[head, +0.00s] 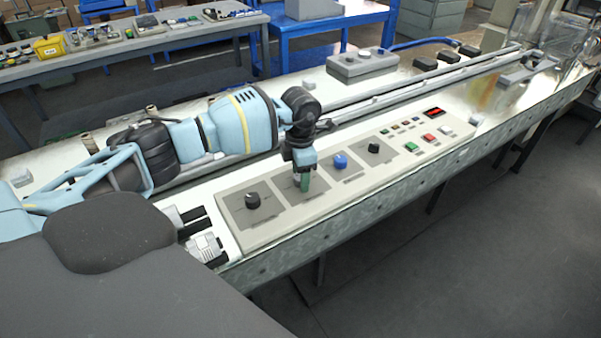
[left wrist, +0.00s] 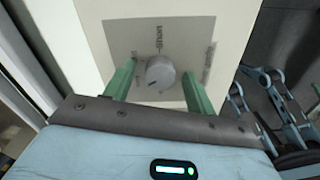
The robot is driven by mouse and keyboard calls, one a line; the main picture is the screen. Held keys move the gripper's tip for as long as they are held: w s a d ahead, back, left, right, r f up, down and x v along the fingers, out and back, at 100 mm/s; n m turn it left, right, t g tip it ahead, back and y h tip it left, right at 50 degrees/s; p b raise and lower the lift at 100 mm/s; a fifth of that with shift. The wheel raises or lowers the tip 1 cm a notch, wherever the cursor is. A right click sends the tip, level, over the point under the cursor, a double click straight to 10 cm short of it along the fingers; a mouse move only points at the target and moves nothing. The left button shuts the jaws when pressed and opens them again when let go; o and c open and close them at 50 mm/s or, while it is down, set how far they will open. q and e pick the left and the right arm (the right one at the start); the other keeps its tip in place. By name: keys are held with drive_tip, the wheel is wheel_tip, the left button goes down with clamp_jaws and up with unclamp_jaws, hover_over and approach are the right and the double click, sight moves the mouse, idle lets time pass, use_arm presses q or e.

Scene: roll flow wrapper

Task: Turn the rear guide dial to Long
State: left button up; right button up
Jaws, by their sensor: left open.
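My left gripper (head: 303,182) hangs over the sloped control panel, with its green fingers pointing down at the second dial plate from the near end. In the left wrist view, a round grey dial (left wrist: 160,73) sits between the two open fingers (left wrist: 153,88), with a visible gap on each side. The dial's dark pointer mark faces the lower left of that view. Small labels surround it on the grey plate (left wrist: 192,32); I cannot read them surely. In the head view this dial is hidden by the gripper.
A grey control box (head: 362,64) and long rails (head: 425,77) lie behind.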

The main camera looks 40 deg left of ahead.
use_arm(q)
wheel_tip(320, 180, up, 6)
drive_tip(key=shift+r, duration=0.9)
use_arm(e)
drive_tip(key=shift+w, duration=0.1)
